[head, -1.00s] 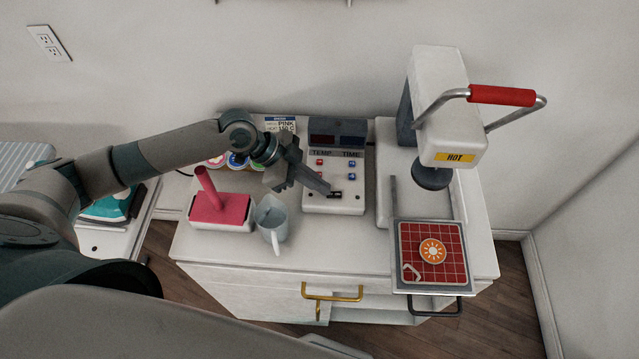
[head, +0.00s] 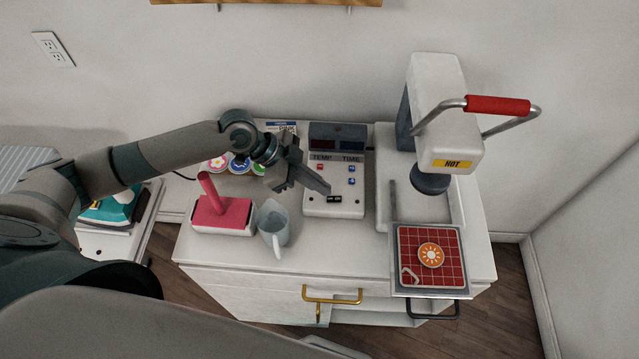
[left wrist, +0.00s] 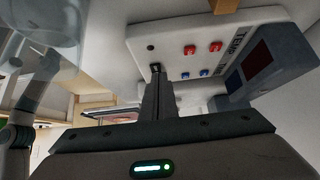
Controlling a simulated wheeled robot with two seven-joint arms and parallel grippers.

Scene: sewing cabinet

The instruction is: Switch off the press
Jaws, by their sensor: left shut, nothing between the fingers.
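The press (head: 437,110) is white with a red handle (head: 498,105) and a yellow HOT label, and its handle is raised. Its control box (head: 320,208) stands to its left, with TEMP and TIME displays that look dark, red and blue buttons, and a small black switch (head: 335,199) low on the front. My left gripper (head: 326,190) is shut and empty, its fingertips just above and left of the switch. In the left wrist view the fingertips (left wrist: 156,78) are close to the switch (left wrist: 155,67); contact cannot be told. My right gripper is not in view.
A pink block with a handle (head: 222,214) and a clear jug (head: 273,224) stand left of the box. A red gridded plate with a sun patch (head: 418,266) lies before the press. A teal iron (head: 113,207) is at far left. The cabinet front has a gold handle (head: 332,297).

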